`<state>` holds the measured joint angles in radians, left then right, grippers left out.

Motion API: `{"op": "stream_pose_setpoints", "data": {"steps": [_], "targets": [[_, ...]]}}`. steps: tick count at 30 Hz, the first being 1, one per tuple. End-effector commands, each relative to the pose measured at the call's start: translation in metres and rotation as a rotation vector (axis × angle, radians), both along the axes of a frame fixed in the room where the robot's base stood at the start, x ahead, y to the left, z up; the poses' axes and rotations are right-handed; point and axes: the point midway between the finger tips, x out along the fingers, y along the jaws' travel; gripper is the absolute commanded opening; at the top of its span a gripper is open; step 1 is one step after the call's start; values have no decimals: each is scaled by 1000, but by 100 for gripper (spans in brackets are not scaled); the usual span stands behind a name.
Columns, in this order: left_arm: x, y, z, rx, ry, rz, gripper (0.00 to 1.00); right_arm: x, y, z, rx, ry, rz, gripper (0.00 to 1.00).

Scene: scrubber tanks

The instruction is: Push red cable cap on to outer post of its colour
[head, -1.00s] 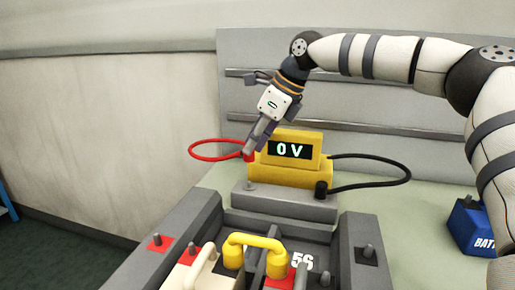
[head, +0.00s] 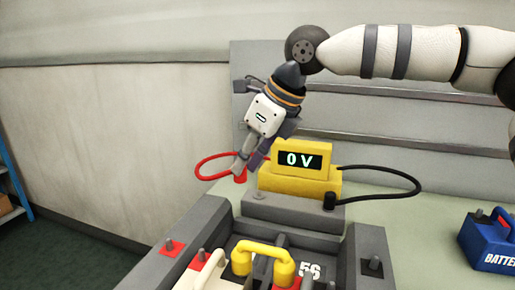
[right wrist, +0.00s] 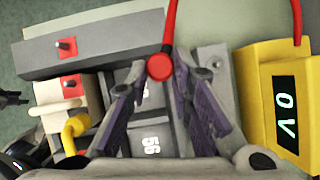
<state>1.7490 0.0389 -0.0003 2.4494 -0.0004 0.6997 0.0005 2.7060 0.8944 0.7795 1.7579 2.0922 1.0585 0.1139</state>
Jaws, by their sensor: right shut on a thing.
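My right gripper (head: 242,170) is shut on the red cable cap (head: 240,177), left of the yellow meter. In the right wrist view the cap (right wrist: 160,67) sits between the two fingertips, with its red cable running up. The red outer post (head: 172,245) stands on a red square on the grey tank rim, nearer and to the left of the cap. It also shows upper left in the right wrist view (right wrist: 67,46). The held cap is apart from this post.
The yellow meter (head: 301,181) reads 0 V, and its black cable ends in a black cap (head: 330,201). Another grey post (head: 371,264) stands on the right rim. A blue battery (head: 489,240) is at the right.

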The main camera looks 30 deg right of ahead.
Motion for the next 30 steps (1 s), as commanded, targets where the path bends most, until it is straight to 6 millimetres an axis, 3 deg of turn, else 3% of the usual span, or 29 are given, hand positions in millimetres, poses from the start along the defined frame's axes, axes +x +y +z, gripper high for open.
{"op": "stream_pose_setpoints", "data": {"steps": [19,23,30], "targets": [[0,0,0,0,0,0,30,-81,106,0,-4,-2,3,0],[0,0,0,0,0,0,30,-89,118,0,-2,0,0,0],[0,0,0,0,0,0,30,-90,119,0,0,0,-1,0]]}}
